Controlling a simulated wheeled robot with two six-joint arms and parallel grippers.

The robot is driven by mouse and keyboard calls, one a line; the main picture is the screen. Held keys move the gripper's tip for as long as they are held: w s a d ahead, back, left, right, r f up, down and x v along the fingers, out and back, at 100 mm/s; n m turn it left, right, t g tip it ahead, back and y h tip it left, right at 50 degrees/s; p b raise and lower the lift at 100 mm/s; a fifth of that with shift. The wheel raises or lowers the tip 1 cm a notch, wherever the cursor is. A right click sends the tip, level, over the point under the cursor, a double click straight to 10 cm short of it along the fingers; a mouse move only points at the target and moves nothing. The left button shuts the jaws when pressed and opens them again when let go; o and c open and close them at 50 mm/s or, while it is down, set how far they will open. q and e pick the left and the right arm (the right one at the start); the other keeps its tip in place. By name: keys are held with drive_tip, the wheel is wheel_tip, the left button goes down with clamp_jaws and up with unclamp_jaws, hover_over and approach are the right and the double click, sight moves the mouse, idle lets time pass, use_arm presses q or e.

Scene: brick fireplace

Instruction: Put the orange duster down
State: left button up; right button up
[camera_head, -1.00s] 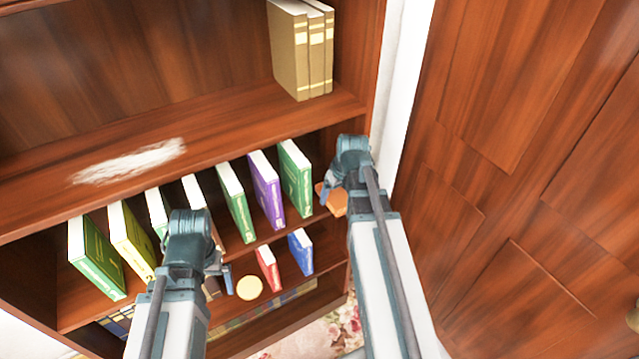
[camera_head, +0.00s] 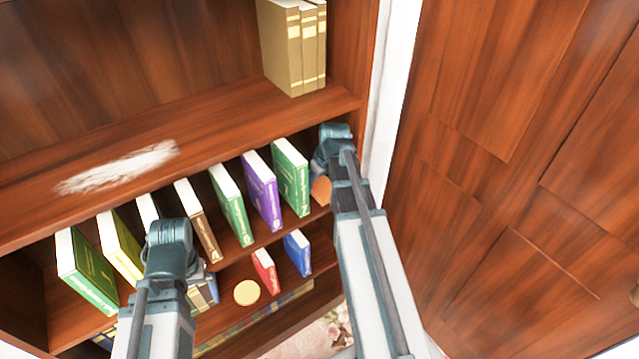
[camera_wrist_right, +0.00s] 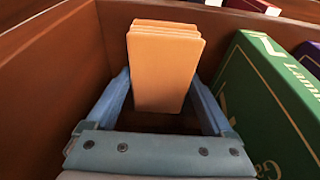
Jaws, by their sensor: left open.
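The orange duster (camera_wrist_right: 163,65) is a pale orange block between the two fingers of my right gripper (camera_wrist_right: 162,80), whose tips meet its sides. In the head view, the duster (camera_head: 321,190) shows just below my right gripper (camera_head: 328,165), at the right end of the middle shelf (camera_head: 240,248). The green book (camera_wrist_right: 262,100) stands right of it, apart from it. Whether the duster's underside touches the shelf is unclear. My left gripper (camera_head: 207,283) is open and empty in front of the books at the left; its fingers are partly hidden by the wrist.
Several books, including a purple one (camera_head: 262,190), lean along the middle shelf. Tan books (camera_head: 292,50) stand on the upper shelf beside a white dusty patch (camera_head: 118,168). A round yellow thing (camera_head: 247,292) is lower down. A wooden door (camera_head: 520,180) is at right.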

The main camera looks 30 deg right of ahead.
drive_tip(key=shift+o, duration=0.7)
drive_tip(key=shift+r, duration=0.1)
drive_tip(key=shift+r+p, duration=0.3)
drive_tip(key=shift+p, duration=0.1)
drive_tip(key=shift+s+r+p, duration=0.15)
drive_tip(key=shift+r+p, duration=0.4)
drive_tip(key=shift+p, duration=0.05)
drive_tip(key=s, duration=1.2)
drive_tip(key=shift+d+f, duration=0.2)
drive_tip(key=shift+d, duration=0.25)
drive_tip(key=shift+w, duration=0.1)
